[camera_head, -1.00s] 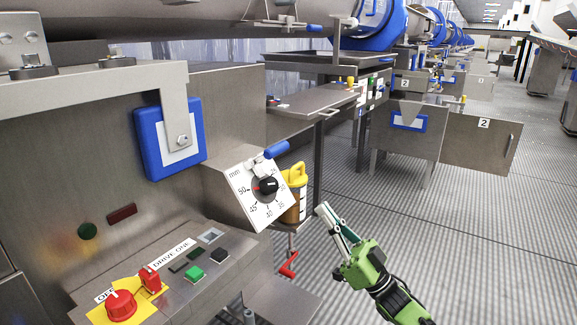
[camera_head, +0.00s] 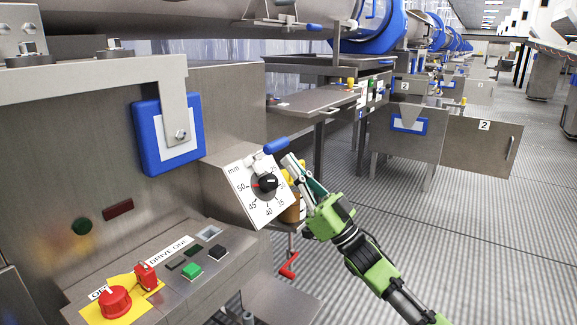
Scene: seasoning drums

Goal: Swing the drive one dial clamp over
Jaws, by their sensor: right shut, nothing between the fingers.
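The drive one dial (camera_head: 247,206) is a tilted white plate marked in mm, with a black knob (camera_head: 264,184) and a red pointer near 50. Its clamp (camera_head: 275,146) has a blue lever handle at the plate's top edge, pointing up and right. My right gripper (camera_head: 290,162) is shut and empty, its fingertips just below and right of the blue handle. I cannot tell whether they touch it. My left gripper is out of view.
The DRIVE ONE panel (camera_head: 227,252) with a red OFF knob (camera_head: 115,301) and green button is at lower left. A red crank (camera_head: 289,266) hangs below the dial. Open floor lies to the right.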

